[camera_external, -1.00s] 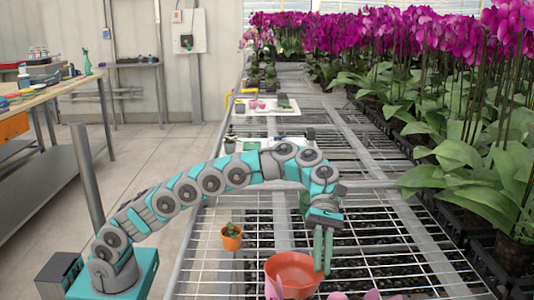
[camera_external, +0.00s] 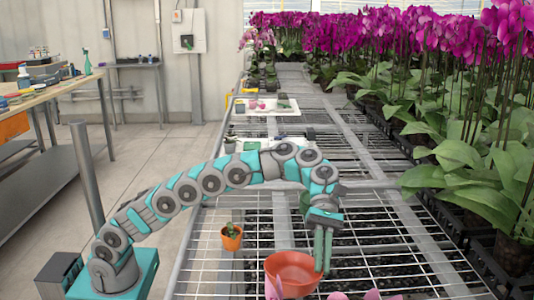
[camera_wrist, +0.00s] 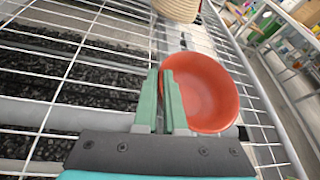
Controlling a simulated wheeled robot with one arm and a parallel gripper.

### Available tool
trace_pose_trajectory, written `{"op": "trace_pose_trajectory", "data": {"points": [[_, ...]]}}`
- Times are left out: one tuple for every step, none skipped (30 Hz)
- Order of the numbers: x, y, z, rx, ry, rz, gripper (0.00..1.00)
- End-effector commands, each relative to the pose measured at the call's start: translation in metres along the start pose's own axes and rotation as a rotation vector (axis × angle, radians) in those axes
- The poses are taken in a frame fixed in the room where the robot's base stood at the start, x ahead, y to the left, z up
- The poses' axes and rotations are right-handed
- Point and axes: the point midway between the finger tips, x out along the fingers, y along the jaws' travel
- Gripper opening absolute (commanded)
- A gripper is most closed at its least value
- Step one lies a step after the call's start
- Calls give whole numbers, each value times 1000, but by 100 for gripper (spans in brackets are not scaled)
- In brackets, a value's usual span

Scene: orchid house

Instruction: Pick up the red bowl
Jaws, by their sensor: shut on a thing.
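The red bowl (camera_external: 291,272) sits on the wire mesh bench at the front of the external view, upright and empty. In the wrist view the red bowl (camera_wrist: 208,90) lies just right of the fingers, its open side showing. My gripper (camera_external: 323,268) points down at the bowl's right rim. In the wrist view my gripper (camera_wrist: 167,78) has its two green fingers close together, shut on the bowl's near rim. The rim between the fingers is mostly hidden by them.
A small orange pot with a plant (camera_external: 231,237) stands left of the bowl. Pink petals (camera_external: 352,295) show at the bottom edge. Dense potted orchids (camera_external: 470,150) line the right side. A white tray (camera_external: 266,108) lies farther back. A pale woven pot (camera_wrist: 177,8) is at the wrist view's top.

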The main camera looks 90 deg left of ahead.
Motion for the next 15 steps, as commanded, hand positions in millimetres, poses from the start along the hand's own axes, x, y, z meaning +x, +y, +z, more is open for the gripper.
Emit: {"op": "trace_pose_trajectory", "data": {"points": [[0,0,0,0,1,0,0],[0,0,0,0,1,0,0],[0,0,0,0,0,0,0],[0,0,0,0,0,0,0],[0,0,0,0,0,-1,0],[0,0,0,0,0,0,0],[0,0,0,0,0,0,0],[0,0,0,0,0,0,0],[0,0,0,0,0,-1,0],[0,0,0,0,0,-1,0],[0,0,0,0,0,-1,0],[0,0,1,0,0,-1,0],[0,0,1,0,0,0,0],[-1,0,2,1,0,0,0],[-1,-1,4,1,0,0,0]]}}
